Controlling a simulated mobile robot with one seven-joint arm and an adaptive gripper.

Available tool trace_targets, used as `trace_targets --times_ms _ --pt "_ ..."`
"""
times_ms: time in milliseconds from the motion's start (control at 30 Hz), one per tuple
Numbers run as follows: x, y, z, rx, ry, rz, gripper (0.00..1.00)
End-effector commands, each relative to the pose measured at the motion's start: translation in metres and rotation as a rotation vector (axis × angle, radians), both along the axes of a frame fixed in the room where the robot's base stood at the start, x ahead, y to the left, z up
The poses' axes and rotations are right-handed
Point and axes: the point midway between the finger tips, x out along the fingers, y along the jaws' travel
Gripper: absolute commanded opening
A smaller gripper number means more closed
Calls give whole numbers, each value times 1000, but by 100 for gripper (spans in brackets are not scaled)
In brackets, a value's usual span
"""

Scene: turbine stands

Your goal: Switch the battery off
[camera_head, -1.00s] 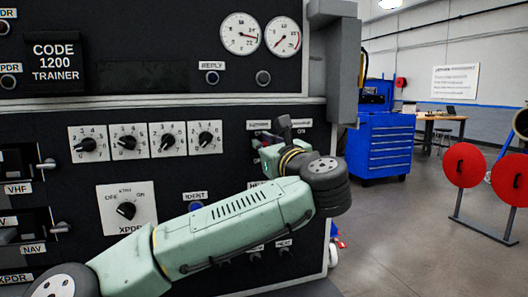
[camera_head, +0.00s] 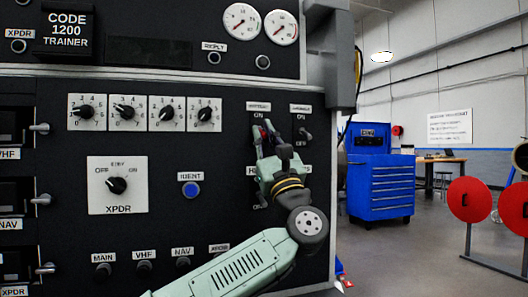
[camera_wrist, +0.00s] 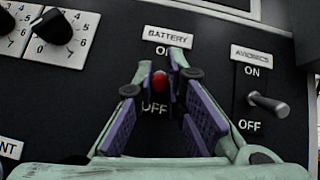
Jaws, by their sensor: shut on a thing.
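The battery switch has a red tip (camera_wrist: 160,86) and sits under the BATTERY label (camera_wrist: 167,35), between its ON and OFF marks, in the wrist view. My gripper (camera_wrist: 160,74) has its purple-padded fingers on both sides of the red tip and is shut on it. The lever's base and exact tilt are hidden by the fingers. In the head view my gripper (camera_head: 266,136) reaches up to the left one of two switches at the panel's right side, and covers most of it.
The avionics switch (camera_wrist: 268,104), a metal lever, stands close to the right of my gripper. Rotary dials (camera_head: 144,113) and the blue IDENT button (camera_head: 190,190) are to the left. A blue tool cabinet (camera_head: 380,187) stands beyond open floor.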

Motion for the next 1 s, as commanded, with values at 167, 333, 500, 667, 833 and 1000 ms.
trace_targets --times_ms 167,333,500,667,833,1000 --pt "1 0 -4 10 -40 0 0" --pt "1 1 -3 17 -54 0 0" --pt "1 1 -2 17 -54 0 0" --pt "1 1 -2 17 -54 0 12" --pt "1 1 -2 16 -54 0 23" --pt "1 0 -2 16 -54 0 32"
